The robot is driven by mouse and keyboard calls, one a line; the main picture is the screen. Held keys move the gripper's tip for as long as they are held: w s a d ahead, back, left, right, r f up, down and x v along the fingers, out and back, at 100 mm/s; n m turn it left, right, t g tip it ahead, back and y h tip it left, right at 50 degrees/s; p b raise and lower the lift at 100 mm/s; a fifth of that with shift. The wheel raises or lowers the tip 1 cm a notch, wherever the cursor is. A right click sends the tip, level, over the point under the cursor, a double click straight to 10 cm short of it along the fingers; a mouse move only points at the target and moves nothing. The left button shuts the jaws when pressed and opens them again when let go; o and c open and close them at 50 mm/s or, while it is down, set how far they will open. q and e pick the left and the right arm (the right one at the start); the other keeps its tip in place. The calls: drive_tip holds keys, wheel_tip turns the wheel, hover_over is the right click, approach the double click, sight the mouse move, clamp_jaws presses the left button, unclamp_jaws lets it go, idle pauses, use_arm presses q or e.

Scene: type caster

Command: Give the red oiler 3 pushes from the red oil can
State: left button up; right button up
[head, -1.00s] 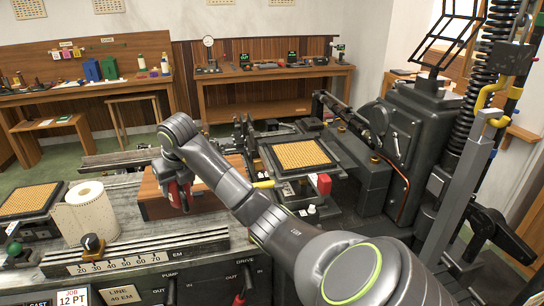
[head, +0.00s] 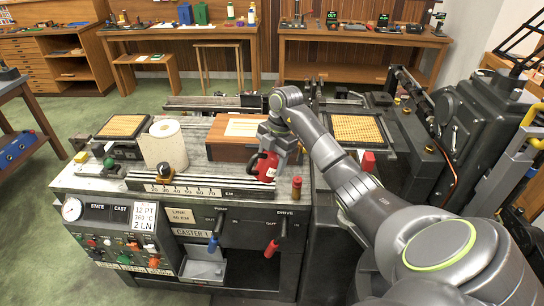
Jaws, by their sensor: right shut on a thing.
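The red oil can (head: 263,168) is in my right gripper (head: 276,148), above the front part of the machine's grey top. It has a red body with a pale label; its spout is too small to make out. The fingers are shut on it and partly hidden by the arm and the can. A small upright red-topped fitting with a darker base (head: 297,187), which looks like the red oiler, stands at the machine's front edge. It is just right of the can, with a visible gap between them. My left gripper is out of view.
A wooden box (head: 224,150) lies behind. A red block (head: 368,161) sits right, near my arm. Levers (head: 272,246) hang on the front.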

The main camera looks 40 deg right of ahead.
drive_tip(key=shift+s+m, duration=0.25)
drive_tip(key=shift+m, duration=0.05)
drive_tip(key=shift+w, duration=0.1)
drive_tip(key=shift+f+b, duration=1.9)
drive_tip(key=shift+f, duration=1.1)
drive_tip(key=shift+f+b, duration=0.5)
drive_tip(key=shift+f, duration=0.4)
drive_tip(key=shift+r, duration=0.1)
drive_tip(key=shift+r+p, duration=0.95)
drive_tip(key=shift+r, duration=0.15)
